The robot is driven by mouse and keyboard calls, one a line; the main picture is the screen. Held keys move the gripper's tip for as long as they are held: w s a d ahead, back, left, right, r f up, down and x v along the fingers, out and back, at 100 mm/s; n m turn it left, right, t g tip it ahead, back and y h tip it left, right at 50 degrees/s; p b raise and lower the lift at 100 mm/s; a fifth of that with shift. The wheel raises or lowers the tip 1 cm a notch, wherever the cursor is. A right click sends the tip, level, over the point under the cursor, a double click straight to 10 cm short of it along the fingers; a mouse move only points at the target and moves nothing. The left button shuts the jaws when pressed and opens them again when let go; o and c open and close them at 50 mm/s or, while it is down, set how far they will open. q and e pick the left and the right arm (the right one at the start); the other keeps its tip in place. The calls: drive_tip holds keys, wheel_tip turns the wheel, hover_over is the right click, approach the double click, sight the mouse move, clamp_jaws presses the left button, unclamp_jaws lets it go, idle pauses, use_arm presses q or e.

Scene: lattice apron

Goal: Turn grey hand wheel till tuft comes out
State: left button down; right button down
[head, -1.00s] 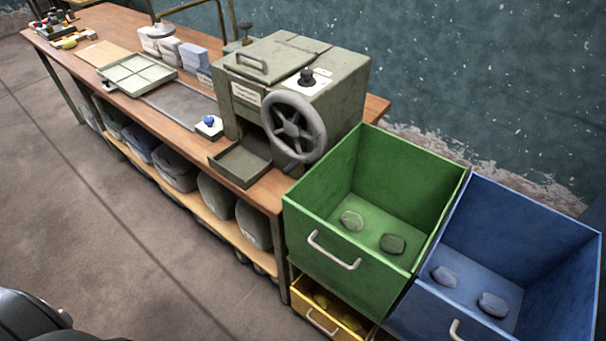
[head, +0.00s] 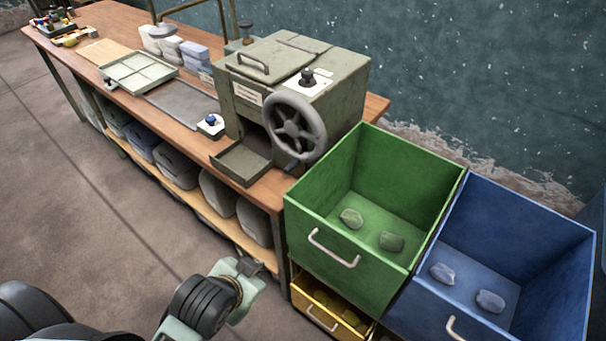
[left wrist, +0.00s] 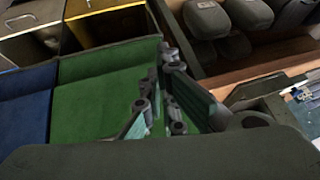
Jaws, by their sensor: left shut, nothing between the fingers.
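The grey hand wheel (head: 296,127) is a spoked wheel on the front of a grey-green machine (head: 335,92). Below and left of it is an open metal tray (head: 243,162), which looks empty. I see no tuft. My left gripper (head: 245,278) is low in front of the bench, well apart from the wheel. It is shut and empty; its fingers also show in the left wrist view (left wrist: 163,108), against the green bin. Any wheel in the wrist view is too unclear to tell. My right gripper is out of view.
A yellow drawer (head: 310,308) is below the green one. The floor at left is clear.

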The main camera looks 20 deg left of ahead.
use_arm(q)
drive_tip(key=w+d+r+m+t+h, duration=0.1)
drive_tip(key=w+d+r+m+t, duration=0.2)
drive_tip(key=w+r+m+t, duration=0.3)
drive_tip(key=w+d+r+m+t+h, duration=0.1)
drive_tip(key=w+d+r+m+t, duration=0.25)
drive_tip(key=w+r, duration=0.3)
drive_tip(key=shift+m+t, duration=0.25)
drive_tip(key=shift+m, duration=0.2)
drive_tip(key=w+a+f+p, duration=0.1)
drive_tip(key=w, duration=0.3)
drive_tip(key=w+a+f+p, duration=0.1)
drive_tip(key=w, duration=0.2)
drive_tip(key=w+a+f+p, duration=0.1)
drive_tip(key=w+p, duration=0.1)
drive_tip(key=w, duration=0.2)
drive_tip(key=shift+w+f, duration=0.15)
drive_tip(key=shift+w, duration=0.15)
drive_tip(key=shift+d, duration=0.1)
